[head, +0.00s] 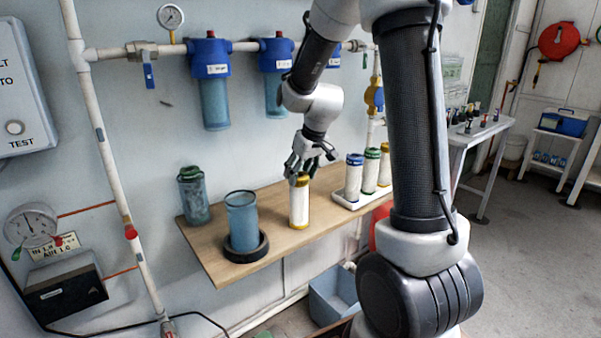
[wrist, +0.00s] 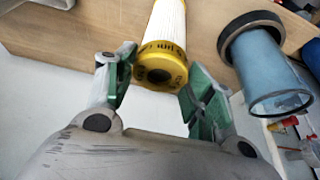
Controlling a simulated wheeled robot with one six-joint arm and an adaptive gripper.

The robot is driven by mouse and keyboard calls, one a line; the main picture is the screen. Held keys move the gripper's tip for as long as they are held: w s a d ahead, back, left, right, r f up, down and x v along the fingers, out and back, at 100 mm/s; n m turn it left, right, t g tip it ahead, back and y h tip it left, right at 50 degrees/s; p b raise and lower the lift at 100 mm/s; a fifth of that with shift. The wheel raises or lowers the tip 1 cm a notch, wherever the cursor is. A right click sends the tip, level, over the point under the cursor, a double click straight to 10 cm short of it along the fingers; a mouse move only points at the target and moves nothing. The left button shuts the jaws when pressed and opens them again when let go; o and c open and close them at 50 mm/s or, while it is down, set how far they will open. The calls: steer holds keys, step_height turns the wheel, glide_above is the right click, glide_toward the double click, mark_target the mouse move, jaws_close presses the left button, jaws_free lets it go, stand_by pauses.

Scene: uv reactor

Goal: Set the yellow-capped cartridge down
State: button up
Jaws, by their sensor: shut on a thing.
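The yellow-capped cartridge (head: 299,207) is a white cylinder with yellow ends, upright at the wooden shelf (head: 275,243). Its foot appears to meet the board; I cannot tell whether a small gap is left. My gripper (head: 302,174) is above it, fingers pointing down, shut on its top end. In the wrist view the yellow cap (wrist: 160,68) with a dark centre lies between the green-padded fingers of my gripper (wrist: 158,84).
An open blue housing (head: 242,213) stands in a black ring (head: 246,249) to the left, with a green-topped housing (head: 193,197) beyond. A white tray (head: 350,204) with several capped cartridges is close on the right. Blue-headed filters (head: 210,60) hang on the wall.

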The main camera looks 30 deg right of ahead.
steer(key=shift+f, duration=0.15)
steer(key=o, duration=1.4)
steer(key=a+v, duration=0.1)
steer(key=v, duration=1.1)
steer(key=s, duration=0.8)
steer(key=s+r+m, duration=0.1)
steer(key=s, duration=0.7)
steer(key=s+m, duration=0.1)
steer(key=s, duration=0.7)
steer(key=shift+s+a+r+h, duration=0.3)
steer(key=shift+s+r+h, duration=0.05)
steer(key=shift+s+h, duration=0.05)
